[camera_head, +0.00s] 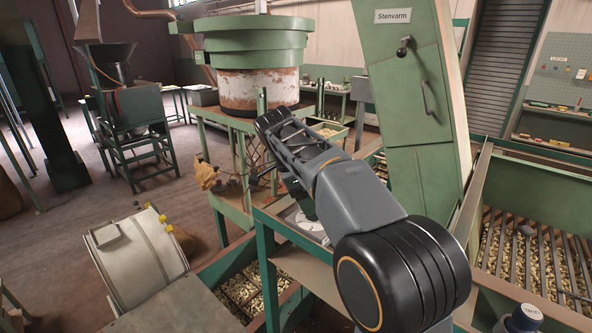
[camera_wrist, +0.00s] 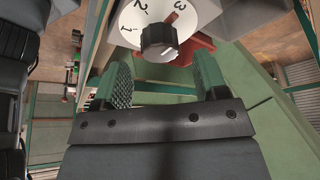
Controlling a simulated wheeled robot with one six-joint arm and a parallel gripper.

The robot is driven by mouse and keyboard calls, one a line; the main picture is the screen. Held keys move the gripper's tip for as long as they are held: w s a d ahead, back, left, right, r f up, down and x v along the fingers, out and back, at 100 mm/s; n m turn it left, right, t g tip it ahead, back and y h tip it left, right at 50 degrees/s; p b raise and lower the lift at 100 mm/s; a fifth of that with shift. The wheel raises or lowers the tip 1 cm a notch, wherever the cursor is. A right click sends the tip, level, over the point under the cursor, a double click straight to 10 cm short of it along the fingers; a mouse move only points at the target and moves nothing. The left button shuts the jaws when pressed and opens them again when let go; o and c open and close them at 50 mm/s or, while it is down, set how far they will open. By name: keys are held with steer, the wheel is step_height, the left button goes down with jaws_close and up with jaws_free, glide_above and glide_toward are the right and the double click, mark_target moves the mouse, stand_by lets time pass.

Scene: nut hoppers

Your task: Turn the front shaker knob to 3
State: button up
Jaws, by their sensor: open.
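The shaker knob (camera_wrist: 159,42) is dark with a light mark on its near face. It sits on a white round dial (camera_wrist: 130,22) marked 1, 2 and 3, with a red mark near the 3. I cannot tell for sure which number the knob points to. My gripper (camera_wrist: 163,72) is open, its two green fingers apart, one to each side below the knob in the wrist view. The fingers do not visibly touch the knob. In the head view a white dial (camera_head: 308,222) shows partly behind my arm, which hides the knob and most of my gripper.
A green hopper column (camera_head: 415,120) labelled Stenvarm stands behind my arm. A slatted bed of nuts (camera_head: 535,255) lies to the right. A large green round hopper (camera_head: 243,45) is behind. The floor at left is mostly free.

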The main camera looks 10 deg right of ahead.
steer(key=p+v, duration=0.2)
steer(key=v, duration=0.8)
